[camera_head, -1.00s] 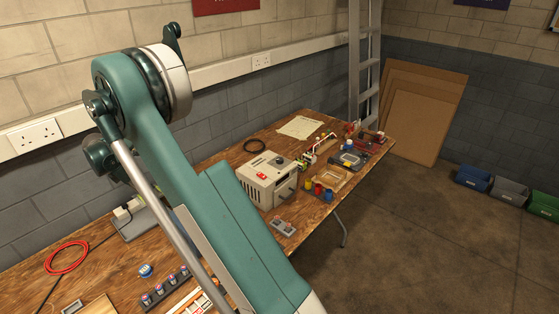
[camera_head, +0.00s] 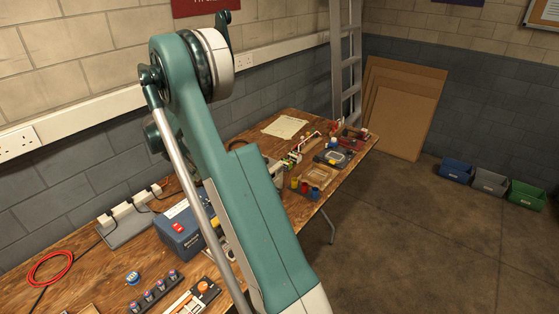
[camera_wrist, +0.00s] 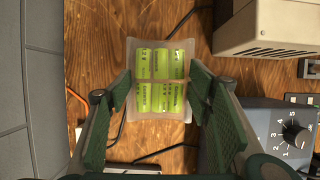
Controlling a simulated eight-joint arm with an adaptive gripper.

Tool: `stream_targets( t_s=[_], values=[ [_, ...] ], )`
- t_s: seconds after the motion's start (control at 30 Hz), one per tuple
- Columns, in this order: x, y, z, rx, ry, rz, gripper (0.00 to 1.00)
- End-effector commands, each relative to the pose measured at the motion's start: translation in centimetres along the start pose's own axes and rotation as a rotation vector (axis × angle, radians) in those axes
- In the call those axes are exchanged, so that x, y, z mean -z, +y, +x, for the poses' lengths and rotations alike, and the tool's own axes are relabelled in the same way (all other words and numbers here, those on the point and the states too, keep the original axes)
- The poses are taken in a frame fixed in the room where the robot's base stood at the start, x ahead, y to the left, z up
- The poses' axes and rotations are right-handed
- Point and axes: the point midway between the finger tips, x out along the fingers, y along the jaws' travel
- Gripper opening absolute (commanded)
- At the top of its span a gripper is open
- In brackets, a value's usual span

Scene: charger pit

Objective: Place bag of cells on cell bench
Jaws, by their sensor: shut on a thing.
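A clear bag of green cells (camera_wrist: 160,76) sits between the fingers of my gripper (camera_wrist: 162,98) in the wrist view. The fingers are shut on the bag from its left and right sides. Beneath it is the brown wooden top of a bench (camera_wrist: 98,28); I cannot tell the height of the bag above it. In the head view my arm hides the gripper and the bag. A long wooden bench (camera_head: 92,270) runs along the wall there; no label shows whether it is the cell bench.
A blue box with a dial (camera_wrist: 262,122) and a beige device (camera_wrist: 265,28) stand to the right in the wrist view. The head view shows a socket strip (camera_head: 130,218), a coiled red cable (camera_head: 50,268) and a dark holder with several small cells (camera_head: 155,292) on the bench.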

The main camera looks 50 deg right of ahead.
Motion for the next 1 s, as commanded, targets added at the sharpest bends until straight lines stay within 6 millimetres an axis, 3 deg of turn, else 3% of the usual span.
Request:
stream_targets(
  t_s=[0.67,1.0],
  values=[
    [-0.5,-0.2,0.4,0.0,-0.001,0.001,0.32],
    [1.0,-0.2,4.0,0.0,-0.001,0.001,0.32]
  ],
)
